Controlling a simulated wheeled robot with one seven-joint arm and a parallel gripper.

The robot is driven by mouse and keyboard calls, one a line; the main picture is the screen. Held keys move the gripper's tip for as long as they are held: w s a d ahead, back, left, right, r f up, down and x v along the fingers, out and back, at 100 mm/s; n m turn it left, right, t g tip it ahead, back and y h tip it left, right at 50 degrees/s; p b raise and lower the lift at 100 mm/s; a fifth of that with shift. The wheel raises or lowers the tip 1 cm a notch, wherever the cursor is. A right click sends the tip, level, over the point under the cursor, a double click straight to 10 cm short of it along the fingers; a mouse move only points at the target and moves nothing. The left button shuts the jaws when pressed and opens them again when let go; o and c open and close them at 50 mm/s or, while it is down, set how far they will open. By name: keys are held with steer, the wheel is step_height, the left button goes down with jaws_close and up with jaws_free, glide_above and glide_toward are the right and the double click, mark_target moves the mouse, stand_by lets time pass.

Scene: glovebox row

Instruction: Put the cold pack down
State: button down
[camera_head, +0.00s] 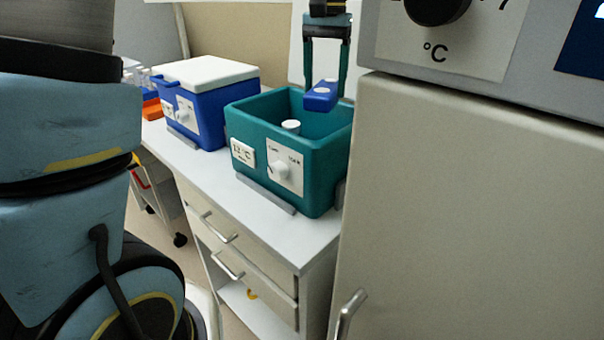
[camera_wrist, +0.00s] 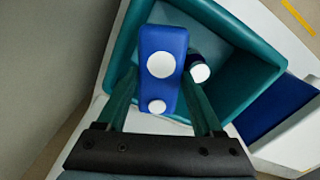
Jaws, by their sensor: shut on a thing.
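The cold pack (camera_head: 321,96) is a small blue block with white round spots on it. My gripper (camera_head: 325,84) is shut on it and holds it at the open top of a teal box (camera_head: 318,183), toward the box's back right. In the wrist view the cold pack (camera_wrist: 164,62) lies between my two dark green fingers (camera_wrist: 160,106), with the box (camera_wrist: 225,22) around and below it. A white-capped item (camera_head: 291,126) stands inside the box; it also shows beside the pack in the wrist view (camera_wrist: 200,73). I cannot tell whether the pack touches the box.
A blue cooler with a white lid (camera_head: 207,71) stands left of the teal box on the white bench (camera_head: 262,221). A large beige cabinet (camera_head: 470,220) with a °C dial stands close on the right. Small orange items (camera_head: 152,110) sit at the far left.

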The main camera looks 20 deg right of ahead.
mark_target(324, 109)
step_height(324, 109, down, 18)
steer(key=p, duration=0.3)
steer(key=shift+f, duration=0.1)
steer(key=shift+c, duration=0.2)
jaws_free()
step_height(324, 109, up, 12)
steer(key=shift+r+b, duration=0.1)
steer(key=shift+b, duration=0.95)
